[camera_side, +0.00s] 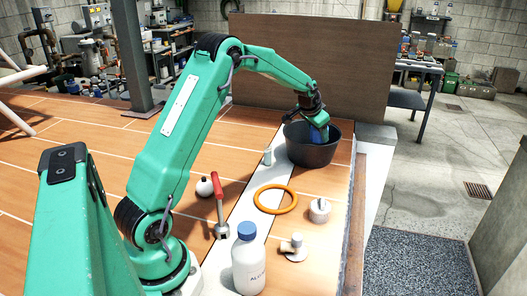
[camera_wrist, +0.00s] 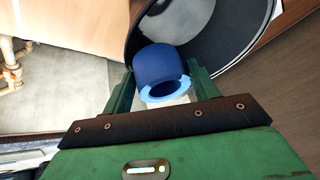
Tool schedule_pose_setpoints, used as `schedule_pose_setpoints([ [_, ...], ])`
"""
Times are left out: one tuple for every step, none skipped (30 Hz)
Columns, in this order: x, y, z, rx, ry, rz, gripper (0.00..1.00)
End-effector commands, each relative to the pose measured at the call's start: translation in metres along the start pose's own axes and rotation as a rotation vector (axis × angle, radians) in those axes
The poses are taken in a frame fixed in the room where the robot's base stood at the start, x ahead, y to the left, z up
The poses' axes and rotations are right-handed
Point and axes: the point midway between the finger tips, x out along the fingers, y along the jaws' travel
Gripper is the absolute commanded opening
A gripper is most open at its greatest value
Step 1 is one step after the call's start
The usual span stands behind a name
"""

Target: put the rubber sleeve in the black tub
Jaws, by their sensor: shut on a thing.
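The rubber sleeve (camera_wrist: 162,70) is a short blue tube with a lighter blue end ring. My gripper (camera_wrist: 150,88) is shut on it, with a green finger on each side in the wrist view. In the side view my gripper (camera_side: 318,128) points down over the black tub (camera_side: 312,154), and the blue sleeve (camera_side: 320,134) shows at its tip, at about the tub's rim. In the wrist view the tub (camera_wrist: 222,58) opens behind the sleeve. How deep the sleeve sits relative to the rim is hard to tell.
On the surface before the tub are an orange ring (camera_side: 275,199), a red-handled tool (camera_side: 218,200), a white bottle (camera_side: 248,262), a small pale cylinder (camera_side: 268,156) and a white round pot (camera_side: 319,210). A brown panel (camera_side: 310,60) stands behind the tub.

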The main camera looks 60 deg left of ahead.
Motion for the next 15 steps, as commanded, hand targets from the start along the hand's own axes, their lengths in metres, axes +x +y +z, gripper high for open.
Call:
schedule_pose_setpoints([
  [-0.0007,-0.0004,-0.001,0.0,0.003,-0.001,0.23],
  [-0.0007,-0.0004,-0.001,0.0,0.003,-0.001,0.23],
  [-0.0008,-0.0004,-0.001,0.0,0.003,-0.001,0.23],
  [-0.0008,-0.0004,-0.001,0.0,0.003,-0.001,0.23],
  [-0.0009,-0.0004,-0.001,0.0,0.003,-0.001,0.23],
  [-0.0008,-0.0004,-0.001,0.0,0.003,-0.001,0.23],
  [-0.0005,-0.0003,-0.0008,0.0,0.002,-0.001,0.23],
  [-0.0001,-0.0002,-0.0006,0.0,0.002,-0.001,0.23],
  [0.0007,0.0,-0.0001,0.0,0.002,-0.001,0.23],
  [0.0014,0.0001,0.0002,0.0,0.002,-0.001,0.23],
  [0.002,0.0002,0.0006,0.0,0.002,-0.001,0.23],
  [0.0028,0.0004,0.001,0.0,0.002,-0.001,0.23],
  [0.0033,0.0005,0.0013,0.0,0.002,-0.001,0.23],
  [0.0039,0.0006,0.0016,0.0,0.002,-0.001,0.23],
  [0.0046,0.0007,0.002,0.0,0.001,0.0,0.23],
])
